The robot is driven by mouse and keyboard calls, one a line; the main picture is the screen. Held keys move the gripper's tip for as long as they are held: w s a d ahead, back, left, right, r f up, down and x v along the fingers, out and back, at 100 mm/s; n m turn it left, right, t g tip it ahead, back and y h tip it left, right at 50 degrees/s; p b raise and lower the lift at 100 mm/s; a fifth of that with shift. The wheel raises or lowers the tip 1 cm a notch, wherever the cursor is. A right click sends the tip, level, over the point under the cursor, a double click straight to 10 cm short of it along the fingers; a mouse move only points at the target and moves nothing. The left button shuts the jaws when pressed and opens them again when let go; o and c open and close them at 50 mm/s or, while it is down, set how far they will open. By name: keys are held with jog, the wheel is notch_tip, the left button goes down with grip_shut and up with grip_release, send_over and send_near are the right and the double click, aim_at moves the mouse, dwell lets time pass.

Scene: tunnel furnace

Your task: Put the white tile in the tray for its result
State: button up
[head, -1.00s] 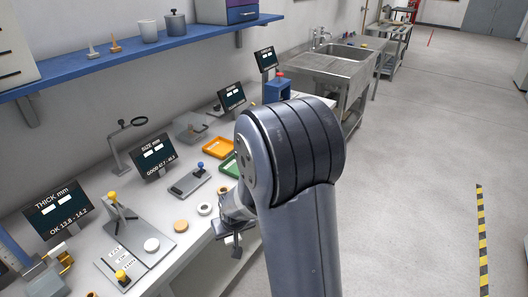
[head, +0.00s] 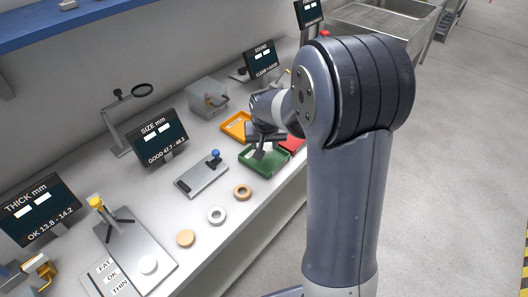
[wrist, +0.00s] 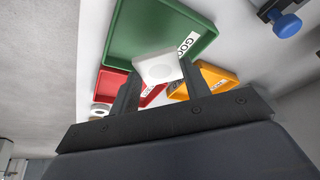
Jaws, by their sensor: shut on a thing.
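My gripper (wrist: 160,82) is shut on the white tile (wrist: 157,66), which shows between the two fingertips in the wrist view. The green tray (wrist: 118,40), with a white label partly reading GOO, lies beneath and beyond the tile. In the head view my gripper (head: 263,142) is above the green tray (head: 284,160), and the tile cannot be made out. The orange tray (head: 234,128) is behind it on the left. The red tray (head: 293,146) is on its right, partly hidden by my arm.
A grey plate with a blue knob (head: 203,175) lies left of the green tray. A tan disc (head: 186,238), a white ring (head: 217,215) and a tan ring (head: 242,192) line the bench front. A white disc (head: 148,264) rests on the thickness gauge. SIZE (head: 160,138) and THICK screens stand behind.

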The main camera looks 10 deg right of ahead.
aim_at(264, 161)
jog(key=shift+f, duration=2.3)
jog(key=shift+f, duration=0.2)
jog(key=o, duration=1.1)
jog(key=shift+r, duration=0.1)
jog(key=shift+c, duration=0.2)
jog(key=shift+r, duration=0.1)
jog(key=shift+r, duration=0.15)
jog(key=v, duration=1.1)
jog(key=shift+s+r, duration=0.25)
jog(key=shift+r, duration=0.05)
jog(key=shift+f, duration=0.1)
